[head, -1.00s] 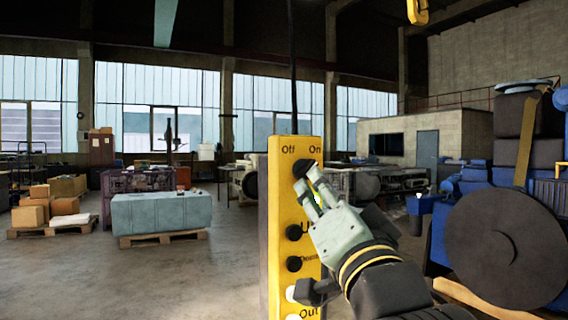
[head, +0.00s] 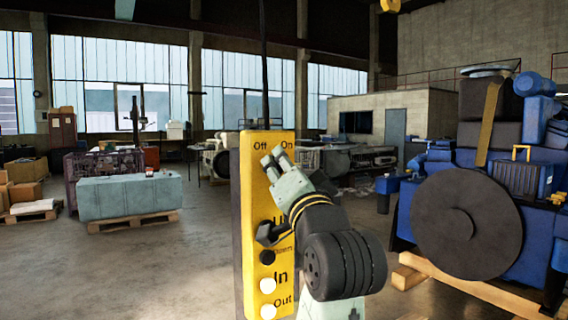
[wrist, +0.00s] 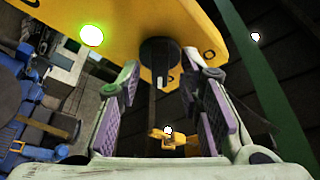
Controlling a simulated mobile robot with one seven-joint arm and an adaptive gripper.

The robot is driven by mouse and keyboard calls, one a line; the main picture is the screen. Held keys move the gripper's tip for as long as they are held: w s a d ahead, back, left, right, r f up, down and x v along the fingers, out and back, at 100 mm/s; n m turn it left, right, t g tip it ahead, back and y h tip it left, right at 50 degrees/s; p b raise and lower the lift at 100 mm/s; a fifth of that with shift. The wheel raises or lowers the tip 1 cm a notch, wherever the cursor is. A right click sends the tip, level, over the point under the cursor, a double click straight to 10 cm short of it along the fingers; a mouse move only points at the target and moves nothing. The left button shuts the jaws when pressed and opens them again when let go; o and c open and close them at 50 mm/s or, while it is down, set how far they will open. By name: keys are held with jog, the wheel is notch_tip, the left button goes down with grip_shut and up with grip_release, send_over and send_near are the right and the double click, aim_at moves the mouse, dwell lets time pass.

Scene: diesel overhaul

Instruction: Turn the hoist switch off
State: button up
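The yellow hoist pendant (head: 244,230) hangs upright on a black cable in the middle of the head view. Its labels read Off and On at the top, with Down, In and Out lower. My gripper (head: 273,158) is in front of its upper part, just below the Off/On labels, and hides the switch there. In the wrist view the black switch knob (wrist: 158,52) sticks out of the yellow face between the fingertips of my gripper (wrist: 162,80). The fingers are apart, with gaps visible beside the knob. A lit green lamp (wrist: 92,35) is on the face. The knob's setting is unclear.
A blue engine with a large dark disc (head: 467,225) stands close on the right. A grey-blue block (head: 130,197) on a pallet and cardboard boxes (head: 25,193) stand on the left. The floor between the block and pendant is clear.

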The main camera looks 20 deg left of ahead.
jog(key=shift+c, duration=0.5)
grip_shut()
